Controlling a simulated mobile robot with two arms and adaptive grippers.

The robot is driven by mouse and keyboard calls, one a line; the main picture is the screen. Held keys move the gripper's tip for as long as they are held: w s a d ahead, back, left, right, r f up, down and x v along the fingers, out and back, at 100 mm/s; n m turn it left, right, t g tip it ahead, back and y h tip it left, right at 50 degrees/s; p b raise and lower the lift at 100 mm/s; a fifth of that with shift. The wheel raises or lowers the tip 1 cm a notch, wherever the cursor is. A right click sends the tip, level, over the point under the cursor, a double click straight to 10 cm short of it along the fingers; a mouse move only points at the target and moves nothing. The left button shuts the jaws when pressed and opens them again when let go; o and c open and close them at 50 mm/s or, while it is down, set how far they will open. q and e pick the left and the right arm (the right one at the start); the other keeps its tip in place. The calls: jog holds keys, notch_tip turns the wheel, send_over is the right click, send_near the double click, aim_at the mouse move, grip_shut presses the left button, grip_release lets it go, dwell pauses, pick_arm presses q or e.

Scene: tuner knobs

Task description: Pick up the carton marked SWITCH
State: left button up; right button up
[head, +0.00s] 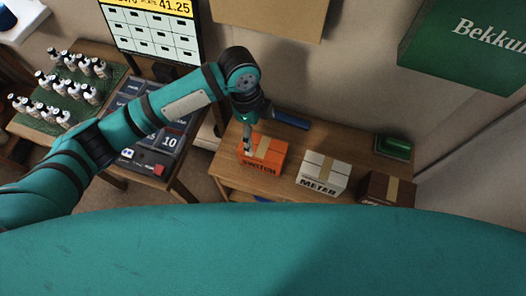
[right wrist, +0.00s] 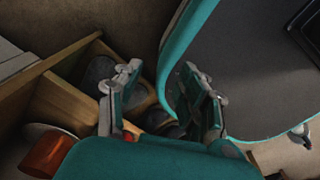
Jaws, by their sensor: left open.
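The orange carton marked SWITCH (head: 268,156) sits on a wooden bench, with a tan tape strip over its top. My left gripper (head: 247,145) is at the carton's left end, pointing down. Its jaws are open, and its fingers overlap the carton's left part in the head view; I cannot tell if they touch it. My right gripper (right wrist: 163,92) shows in the right wrist view with its fingers apart and nothing between them. It is out of the head view, away from the carton.
A white METER carton (head: 322,173) and a brown carton (head: 387,188) stand to the right on the wooden bench (head: 227,165). A green object (head: 394,147) and a blue-handled tool (head: 290,120) lie behind. Wooden compartments (right wrist: 62,105) show beside my right gripper.

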aim_at(263, 147)
pick_arm(q)
jog(key=shift+s+d+f, duration=0.15)
jog(key=shift+d+f, duration=0.1)
jog(key=shift+f, duration=1.05)
jog(key=shift+s+d+f, duration=0.15)
jog(key=shift+d+f, duration=0.05)
jog(key=shift+f, duration=1.1)
jog(key=shift+s+d+f, duration=0.15)
jog(key=shift+d+f, duration=0.1)
jog(key=shift+f, duration=1.05)
jog(key=c, duration=1.3)
